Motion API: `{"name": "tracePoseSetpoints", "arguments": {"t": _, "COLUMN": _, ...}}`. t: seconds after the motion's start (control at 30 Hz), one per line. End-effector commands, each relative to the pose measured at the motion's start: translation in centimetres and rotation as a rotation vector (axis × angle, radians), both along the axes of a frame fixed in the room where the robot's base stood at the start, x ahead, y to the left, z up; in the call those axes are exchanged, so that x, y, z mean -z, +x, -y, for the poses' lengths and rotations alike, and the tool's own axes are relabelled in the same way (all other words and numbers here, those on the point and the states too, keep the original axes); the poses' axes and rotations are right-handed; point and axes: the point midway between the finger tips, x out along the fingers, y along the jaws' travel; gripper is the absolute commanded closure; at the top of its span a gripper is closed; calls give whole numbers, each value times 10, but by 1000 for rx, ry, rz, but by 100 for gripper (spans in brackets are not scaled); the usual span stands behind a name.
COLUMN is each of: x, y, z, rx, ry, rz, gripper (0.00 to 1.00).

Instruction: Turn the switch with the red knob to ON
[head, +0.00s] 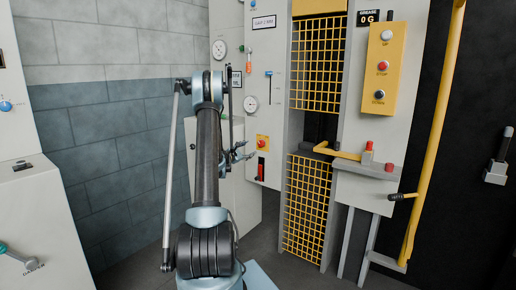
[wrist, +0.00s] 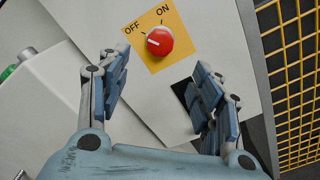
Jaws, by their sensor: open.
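The red knob (wrist: 159,41) sits on a yellow plate (wrist: 178,61) marked OFF and ON in the wrist view. Its white pointer line is turned toward the OFF side. In the head view the red knob (head: 262,143) is small, on the white panel right of my arm. My gripper (wrist: 157,98) is open and empty, its two blue fingers apart below the knob in the wrist view. It does not touch the knob. In the head view my gripper (head: 244,153) shows just left of the switch, partly behind my arm.
A yellow mesh gate (wrist: 296,80) stands right of the panel. A red-handled lever (head: 261,168) is below the switch in the head view. A white box (wrist: 50,105) with a green button juts out at left in the wrist view.

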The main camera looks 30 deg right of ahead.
Motion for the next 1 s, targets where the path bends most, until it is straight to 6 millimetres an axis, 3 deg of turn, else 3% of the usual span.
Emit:
{"name": "tracePoseSetpoints", "arguments": {"t": 0.5, "x": 0, "y": 33, "z": 83, "rx": 2, "ry": 1, "rz": 1, "gripper": 41}}
{"name": "tracePoseSetpoints", "arguments": {"t": 0.73, "x": 0, "y": 42, "z": 103, "rx": 2, "ry": 1, "rz": 1, "gripper": 41}}
{"name": "tracePoseSetpoints", "arguments": {"t": 1.0, "x": 0, "y": 44, "z": 107, "rx": 1, "ry": 1, "rz": 1, "gripper": 41}}
